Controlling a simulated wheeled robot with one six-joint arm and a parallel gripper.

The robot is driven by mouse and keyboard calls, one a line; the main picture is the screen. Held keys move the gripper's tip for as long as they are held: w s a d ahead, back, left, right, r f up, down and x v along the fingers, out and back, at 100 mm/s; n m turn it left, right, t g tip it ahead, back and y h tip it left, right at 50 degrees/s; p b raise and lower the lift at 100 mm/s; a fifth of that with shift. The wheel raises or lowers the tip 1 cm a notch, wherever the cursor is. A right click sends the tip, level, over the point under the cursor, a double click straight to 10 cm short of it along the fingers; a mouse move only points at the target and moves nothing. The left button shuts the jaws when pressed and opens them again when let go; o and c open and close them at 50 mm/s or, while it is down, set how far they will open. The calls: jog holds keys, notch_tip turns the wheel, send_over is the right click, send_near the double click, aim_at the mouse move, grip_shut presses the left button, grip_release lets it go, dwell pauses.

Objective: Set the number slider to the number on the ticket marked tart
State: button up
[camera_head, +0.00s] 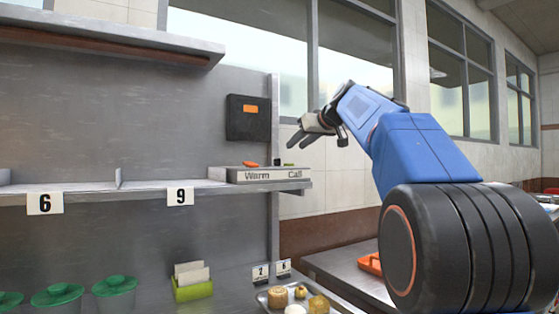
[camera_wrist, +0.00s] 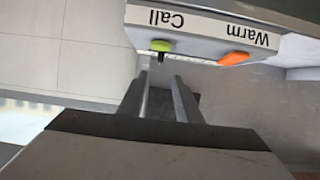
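A grey control box with a white front labelled Warm and Call (camera_head: 270,174) sits at the right end of the shelf. It has an orange knob (camera_head: 251,164) by Warm and a green knob (camera_head: 289,164) by Call. In the wrist view the box is upside down, with the green knob (camera_wrist: 161,46) and the orange knob (camera_wrist: 233,58). I cannot tell which control is the number slider. My gripper (camera_head: 296,139) is open and empty, above and right of the box; its two fingers (camera_wrist: 163,82) point toward the green knob. No ticket reading tart is legible.
Number cards 6 (camera_head: 45,203) and 9 (camera_head: 180,196) hang on the shelf edge (camera_head: 110,188). Small cards 2 (camera_head: 261,274) and 6 (camera_head: 284,267) stand behind a pastry tray (camera_head: 264,298). A green holder (camera_head: 193,291) has blank-looking cards. A dark panel (camera_head: 248,126) hangs behind.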

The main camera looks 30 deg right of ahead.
aim_at(277, 163)
jog(key=x, duration=1.3)
jog(key=shift+w+f, duration=0.15)
jog(key=shift+w, duration=0.05)
grip_shut()
